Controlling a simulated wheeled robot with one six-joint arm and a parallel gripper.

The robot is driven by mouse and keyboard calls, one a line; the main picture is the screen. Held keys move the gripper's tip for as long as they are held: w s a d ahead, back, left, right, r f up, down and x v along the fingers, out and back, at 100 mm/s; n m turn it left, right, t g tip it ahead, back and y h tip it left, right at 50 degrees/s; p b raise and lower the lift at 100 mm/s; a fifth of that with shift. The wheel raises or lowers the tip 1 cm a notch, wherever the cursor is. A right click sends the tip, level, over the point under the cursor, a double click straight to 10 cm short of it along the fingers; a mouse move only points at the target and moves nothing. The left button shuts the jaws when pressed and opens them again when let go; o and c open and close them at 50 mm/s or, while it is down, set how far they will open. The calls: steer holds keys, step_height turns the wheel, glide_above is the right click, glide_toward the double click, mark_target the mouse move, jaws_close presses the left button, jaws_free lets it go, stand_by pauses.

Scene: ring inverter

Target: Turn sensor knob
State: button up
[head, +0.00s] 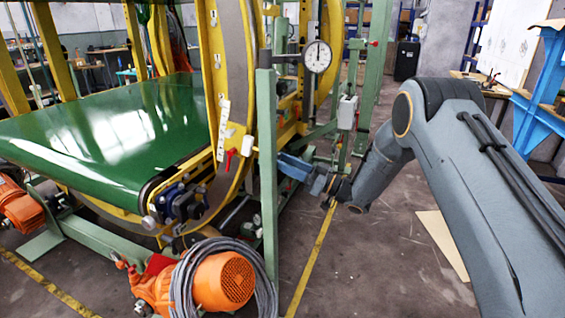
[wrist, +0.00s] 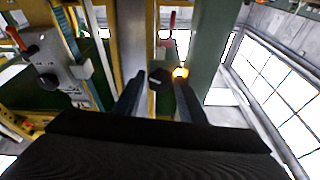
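A small black knob-like part (wrist: 160,76) shows in the wrist view just beyond and between my fingertips, beside a glowing yellow light (wrist: 180,73). I take it for the sensor knob. My gripper (wrist: 160,92) has its two dark fingers apart, with a gap between them; whether they touch the knob I cannot tell. In the head view my gripper (head: 289,165) reaches left to the green post, and I cannot make out the knob there.
A green post (head: 267,170) stands close to my gripper. A round dial gauge (head: 317,56) and a grey box (head: 347,112) are above it. The yellow ring frame and green conveyor belt (head: 120,130) fill the left. An orange motor (head: 222,280) sits below.

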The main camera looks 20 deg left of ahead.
steer(key=shift+n, duration=0.3)
steer(key=d+f+n+p, duration=0.2)
steer(key=d+n+p, duration=0.1)
steer(key=d+n, duration=0.65)
steer(key=w+d+r+m+t+h+p, duration=0.1)
steer(key=w+d+r+m+t+h, duration=0.3)
steer(key=w+d+m+t+h, duration=0.5)
steer(key=s+d+m+h, duration=0.3)
steer(key=d+h, duration=0.1)
steer(key=d, duration=0.3)
steer(key=s+d+m+g+h, duration=0.1)
steer(key=s+d+m+h, duration=0.2)
steer(key=d, duration=0.4)
steer(key=shift+d+r+m+h+p, duration=0.2)
steer(key=shift+d+m+h+p, duration=0.2)
steer(key=shift+m+h, duration=0.4)
